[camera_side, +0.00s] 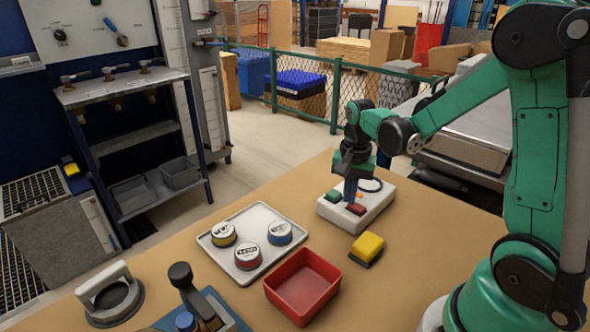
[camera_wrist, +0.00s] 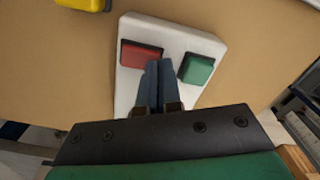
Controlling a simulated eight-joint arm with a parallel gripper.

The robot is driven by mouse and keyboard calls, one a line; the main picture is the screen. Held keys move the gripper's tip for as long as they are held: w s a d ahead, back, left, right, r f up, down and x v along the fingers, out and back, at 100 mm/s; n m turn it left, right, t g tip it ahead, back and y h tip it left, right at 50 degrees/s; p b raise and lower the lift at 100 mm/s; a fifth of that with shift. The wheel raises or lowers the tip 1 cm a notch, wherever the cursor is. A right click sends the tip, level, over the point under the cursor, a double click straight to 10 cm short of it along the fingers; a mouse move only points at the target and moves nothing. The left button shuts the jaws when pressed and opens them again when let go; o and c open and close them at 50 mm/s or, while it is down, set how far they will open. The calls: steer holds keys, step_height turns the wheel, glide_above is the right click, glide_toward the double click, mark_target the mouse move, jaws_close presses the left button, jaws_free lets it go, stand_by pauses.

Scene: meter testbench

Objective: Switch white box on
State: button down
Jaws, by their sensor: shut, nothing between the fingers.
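The white box (camera_side: 372,213) stands on the table at the right of the side view, with a green button (camera_side: 333,195) and a red button (camera_side: 356,209) on its top. In the wrist view the white box (camera_wrist: 190,38) shows its red button (camera_wrist: 140,54) left of my fingers and its green button (camera_wrist: 196,68) right of them. My gripper (camera_side: 350,190) is shut and empty, pointing down over the box between the two buttons. In the wrist view its blue fingertips (camera_wrist: 158,66) lie together. Whether they touch the box top I cannot tell.
A yellow block (camera_side: 368,246) with a dark base lies in front of the box. A red bin (camera_side: 302,287) and a white tray (camera_side: 213,238) with three round, labelled meters stand to the left. A handled device (camera_side: 110,295) stands at the front left. Bare table surrounds the box.

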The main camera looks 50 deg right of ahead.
mark_target(348, 206)
stand_by(0.4)
steer(key=shift+r, duration=2.95)
steer(key=shift+a+r+n, duration=0.2)
steer(key=shift+a+n, duration=0.1)
steer(key=shift+a, duration=0.1)
steer(key=s+a+r+n+t, duration=0.1)
steer(key=a+n+t, duration=0.2)
steer(key=a+n, duration=0.2)
steer(key=s+a+r+n+t, duration=0.1)
steer(key=s+a+n+t, duration=0.1)
steer(key=a+n+t, duration=0.2)
steer(key=a+n, duration=0.2)
steer(key=n, duration=0.1)
steer(key=shift+r, duration=0.35)
